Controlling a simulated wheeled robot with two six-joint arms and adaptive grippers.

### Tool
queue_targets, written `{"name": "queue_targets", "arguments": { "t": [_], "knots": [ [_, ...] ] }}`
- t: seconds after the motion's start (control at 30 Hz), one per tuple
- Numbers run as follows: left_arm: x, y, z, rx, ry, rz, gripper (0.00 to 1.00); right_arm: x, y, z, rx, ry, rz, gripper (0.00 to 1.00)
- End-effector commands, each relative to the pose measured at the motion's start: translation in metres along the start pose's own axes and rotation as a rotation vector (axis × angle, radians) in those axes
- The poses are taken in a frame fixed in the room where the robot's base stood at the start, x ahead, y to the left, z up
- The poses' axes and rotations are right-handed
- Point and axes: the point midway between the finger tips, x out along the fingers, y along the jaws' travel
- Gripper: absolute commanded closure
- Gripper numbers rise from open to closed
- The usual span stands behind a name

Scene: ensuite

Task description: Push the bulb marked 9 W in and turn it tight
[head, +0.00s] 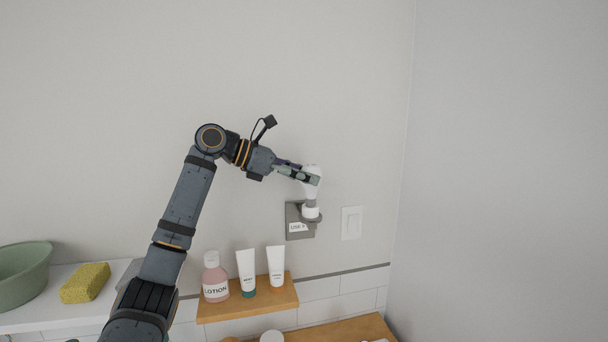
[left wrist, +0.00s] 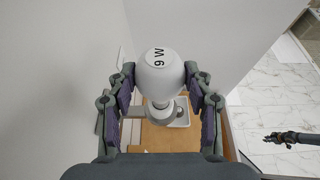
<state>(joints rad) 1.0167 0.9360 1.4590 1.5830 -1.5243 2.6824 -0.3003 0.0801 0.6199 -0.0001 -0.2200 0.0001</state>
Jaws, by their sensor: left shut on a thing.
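The white bulb (left wrist: 160,72) shows its 9 W marking in the left wrist view. It stands upright between the fingers of my left gripper (left wrist: 159,90), which is shut on it. In the head view my left gripper (head: 307,176) reaches in from the left, and the bulb (head: 312,190) is partly hidden by the fingers. The bulb's lower end meets the white ring of the grey wall holder (head: 294,219); how deep it sits cannot be told. The holder has a label starting "USE". My right gripper (left wrist: 272,137) is small in the left wrist view, its opening unclear.
A white wall switch (head: 352,223) is right of the holder. Below, a wooden shelf (head: 250,309) bears a pink lotion bottle (head: 215,280) and two white tubes (head: 246,270). A yellow sponge (head: 86,283) and green bowl (head: 24,275) stand at left. The wall above is clear.

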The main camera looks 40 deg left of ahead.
Motion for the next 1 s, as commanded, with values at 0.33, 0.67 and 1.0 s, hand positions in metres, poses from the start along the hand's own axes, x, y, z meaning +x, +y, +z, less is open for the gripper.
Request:
{"name": "queue_targets", "arguments": {
  "t": [0.33, 0.67, 1.0],
  "knots": [
    [0.003, 0.000, -0.007, 0.000, 0.000, 0.000, 0.78, 0.007, -0.001, 0.001, 0.000, 0.000, 0.000, 0.83],
    [0.006, 0.000, -0.014, 0.000, 0.001, 0.000, 0.78, 0.012, -0.001, 0.001, 0.000, 0.000, 0.000, 0.83],
    [0.007, 0.000, -0.016, 0.001, 0.002, -0.005, 0.78, 0.012, -0.001, 0.001, 0.000, 0.000, -0.001, 0.83]
  ]
}}
